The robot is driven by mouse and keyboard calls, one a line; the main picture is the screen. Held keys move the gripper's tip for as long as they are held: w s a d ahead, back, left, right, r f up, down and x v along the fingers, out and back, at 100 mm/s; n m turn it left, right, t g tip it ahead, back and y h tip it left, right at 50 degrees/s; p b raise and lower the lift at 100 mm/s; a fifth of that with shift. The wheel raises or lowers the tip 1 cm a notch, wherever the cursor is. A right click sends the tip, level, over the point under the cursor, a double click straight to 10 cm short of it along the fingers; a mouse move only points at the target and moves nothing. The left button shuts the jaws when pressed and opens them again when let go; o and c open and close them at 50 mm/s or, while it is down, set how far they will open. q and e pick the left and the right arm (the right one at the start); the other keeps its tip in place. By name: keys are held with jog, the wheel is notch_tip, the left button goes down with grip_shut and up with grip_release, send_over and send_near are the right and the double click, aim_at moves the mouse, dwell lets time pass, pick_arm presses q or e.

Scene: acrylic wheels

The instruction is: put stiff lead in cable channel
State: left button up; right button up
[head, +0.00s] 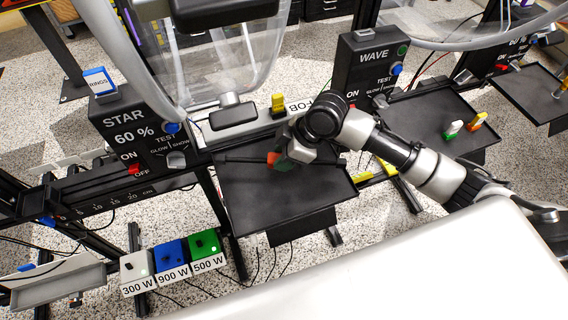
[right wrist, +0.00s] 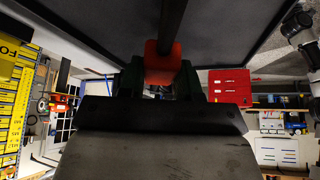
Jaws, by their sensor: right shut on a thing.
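The stiff lead appears as a thin black rod (head: 240,159) with an orange-red grip (head: 273,158), lying roughly level over the black tray. My right gripper (head: 284,160) is shut on it at the orange-red part. In the right wrist view the red grip (right wrist: 162,64) sits between the dark green fingers (right wrist: 161,78), and the black rod (right wrist: 172,22) runs up and away from it. I cannot tell whether the lead touches the tray. A pale grey trough (head: 55,283) at the lower left may be the cable channel; I cannot be sure. My left gripper is not in view.
The black tray (head: 300,205) lies below the lead. The STAR box (head: 135,130) and WAVE box (head: 370,65) stand behind it. White, blue and green power blocks (head: 170,262) stand at lower left. Another tray (head: 430,120) at right holds small pegs.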

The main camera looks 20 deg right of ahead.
jog(key=shift+f, duration=1.9)
jog(key=shift+f, duration=0.1)
jog(key=o, duration=0.9)
jog(key=shift+o, duration=0.2)
